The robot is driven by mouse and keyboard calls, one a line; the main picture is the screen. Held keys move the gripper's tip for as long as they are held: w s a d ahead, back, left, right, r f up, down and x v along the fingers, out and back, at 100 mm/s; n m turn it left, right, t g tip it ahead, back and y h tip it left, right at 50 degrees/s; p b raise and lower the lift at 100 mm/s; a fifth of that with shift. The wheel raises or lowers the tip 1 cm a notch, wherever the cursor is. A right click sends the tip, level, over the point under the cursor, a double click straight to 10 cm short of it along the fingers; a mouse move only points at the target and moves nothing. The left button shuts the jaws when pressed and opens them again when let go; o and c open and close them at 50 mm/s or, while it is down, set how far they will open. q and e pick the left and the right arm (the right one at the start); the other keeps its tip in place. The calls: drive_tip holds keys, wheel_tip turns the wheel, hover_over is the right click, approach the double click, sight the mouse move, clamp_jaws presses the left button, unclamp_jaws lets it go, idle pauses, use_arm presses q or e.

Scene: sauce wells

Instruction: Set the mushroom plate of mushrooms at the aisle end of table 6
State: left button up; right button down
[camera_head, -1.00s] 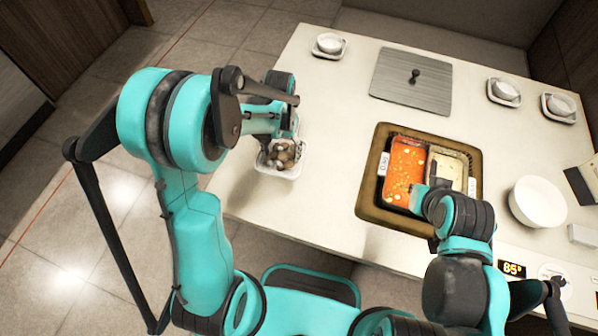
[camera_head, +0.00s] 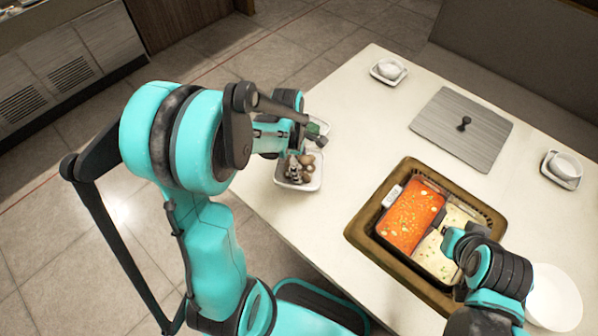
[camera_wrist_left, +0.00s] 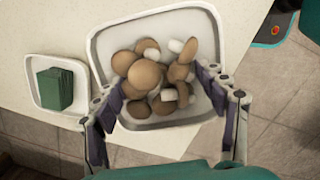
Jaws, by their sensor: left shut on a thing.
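The mushroom plate (camera_head: 300,186), a white square dish with rounded corners, holds several brown and pale mushrooms (camera_head: 298,168) at the table's left edge. In the left wrist view the plate (camera_wrist_left: 100,62) fills the upper middle, with its mushrooms (camera_wrist_left: 150,78) heaped inside. My left gripper (camera_wrist_left: 160,98) is shut on the plate, its fingers at either side of it. In the head view my left gripper (camera_head: 297,150) partly hides the plate. I cannot tell whether the plate touches the table. My right gripper (camera_head: 452,240) is over the pot; its fingers are too small to read.
Table 6 (camera_head: 360,110) is white. A small white dish with a green block (camera_wrist_left: 55,88) stands beside the plate. A grey lid (camera_head: 440,125), bowls (camera_head: 390,68) and a large white bowl (camera_head: 553,298) stand around.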

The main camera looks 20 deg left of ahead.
use_arm(q)
drive_tip(key=n, duration=0.3)
drive_tip(key=a+n, duration=0.1)
drive_tip(key=n, duration=0.1)
drive_tip(key=shift+s+a+r+n+t, duration=0.1)
drive_tip(key=shift+s+n+t, duration=0.2)
drive_tip(key=n, duration=0.2)
drive_tip(key=a+n, duration=0.1)
drive_tip(key=n+y, duration=0.1)
drive_tip(key=n, duration=0.1)
drive_tip(key=shift+s+a+n, duration=0.2)
drive_tip(key=shift+s+n, duration=0.05)
drive_tip(key=shift+n, duration=0.05)
drive_tip(key=a+f+b, duration=0.1)
drive_tip(key=a+f, duration=0.1)
drive_tip(key=a, duration=0.2)
drive_tip(key=s+a+f+b, duration=0.1)
drive_tip(key=a+f+b, duration=0.1)
drive_tip(key=a, duration=0.1)
drive_tip(key=a+f+b, duration=0.1)
drive_tip(key=a+f, duration=0.2)
drive_tip(key=a, duration=0.1)
drive_tip(key=shift+s+a+b, duration=0.2)
drive_tip(key=shift+a+b, duration=0.1)
drive_tip(key=shift+b, duration=0.1)
drive_tip(key=shift+f+b, duration=0.95)
drive_tip(key=shift+f, duration=0.95)
drive_tip(key=shift+f, duration=0.2)
drive_tip(key=o, duration=1.5)
drive_tip(key=shift+r, duration=0.1)
